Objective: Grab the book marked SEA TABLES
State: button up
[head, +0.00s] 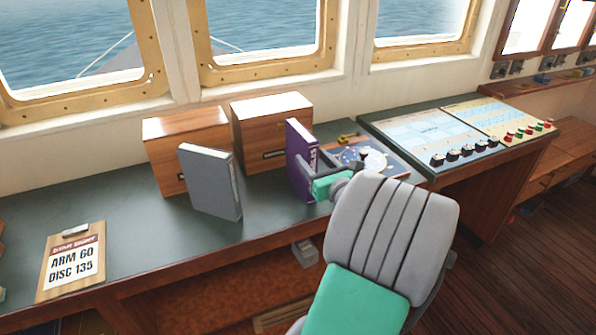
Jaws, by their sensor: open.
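A purple book (296,163) stands upright on the dark green desktop, with pale lettering on its spine, which is too small to read. A grey book (208,180) stands upright to its left; I see no readable title on it. My gripper (311,174) is open at the right side of the purple book, close to its spine. Part of the purple book's spine is hidden behind my gripper. I cannot tell whether the fingers touch the book or straddle it. My grey and green arm covers the front right of the desk.
Two wooden boxes (272,108) stand behind the books under the windows. A clipboard (71,268) reading ARM GO DISC 135 lies at the front left. A chart with instruments (365,160) lies behind my gripper. A control panel (440,138) is to the right. The desktop between clipboard and grey book is clear.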

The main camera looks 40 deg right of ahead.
aim_at(301, 146)
jog(key=p+x, duration=0.1)
jog(key=x, duration=0.7)
jog(key=shift+d+f, duration=0.1)
jog(key=shift+f, duration=0.05)
jog(key=shift+s, duration=0.1)
grip_shut()
dwell(1.0)
